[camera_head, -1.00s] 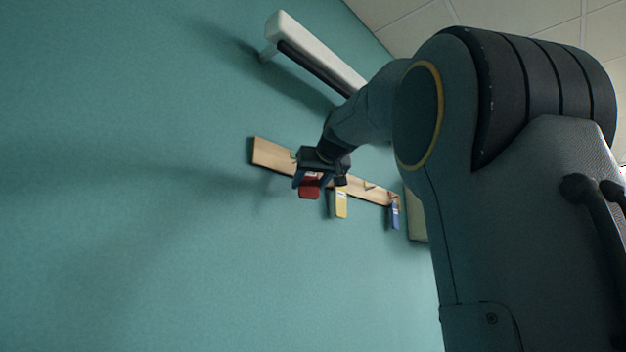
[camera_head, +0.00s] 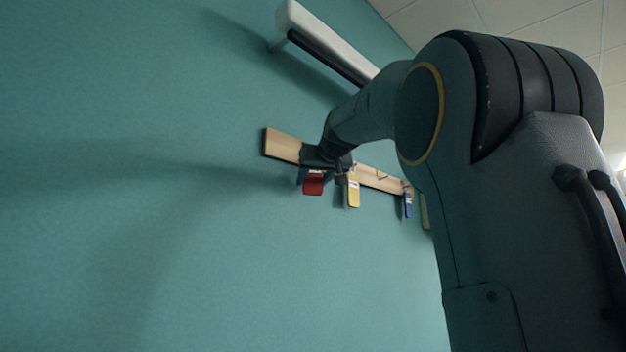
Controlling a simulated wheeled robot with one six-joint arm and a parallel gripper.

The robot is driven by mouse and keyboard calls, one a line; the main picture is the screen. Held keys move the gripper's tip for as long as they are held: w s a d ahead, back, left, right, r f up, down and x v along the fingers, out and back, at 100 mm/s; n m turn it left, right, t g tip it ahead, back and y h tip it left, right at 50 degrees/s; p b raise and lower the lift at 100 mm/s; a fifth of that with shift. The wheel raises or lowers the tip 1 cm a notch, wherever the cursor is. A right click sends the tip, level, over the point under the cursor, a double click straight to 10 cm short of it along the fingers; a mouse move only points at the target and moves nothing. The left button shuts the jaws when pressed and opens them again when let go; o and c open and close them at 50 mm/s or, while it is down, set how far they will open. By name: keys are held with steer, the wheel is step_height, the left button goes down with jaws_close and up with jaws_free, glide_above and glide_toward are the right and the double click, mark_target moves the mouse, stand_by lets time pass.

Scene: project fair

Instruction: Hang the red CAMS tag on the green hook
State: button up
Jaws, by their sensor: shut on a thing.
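The red tag (camera_head: 313,185) hangs below my gripper (camera_head: 313,172) in the head view. My gripper is shut on the tag's upper part, in front of the left part of a wooden hook board (camera_head: 283,146) on the wall. The tag's lettering is too small to read. The green hook is not visible now; my gripper and wrist cover that part of the board. I cannot tell whether the tag touches a hook.
A yellow tag (camera_head: 353,194) hangs from the board just right of my gripper. A blue tag (camera_head: 407,205) hangs near its right end. A white wall fixture (camera_head: 318,40) is above the board. The teal wall (camera_head: 150,240) is bare to the left and below.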

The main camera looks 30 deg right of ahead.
stand_by(0.4)
steer(key=o, duration=1.2)
steer(key=shift+b+v, duration=1.4)
steer(key=shift+v, duration=2.55)
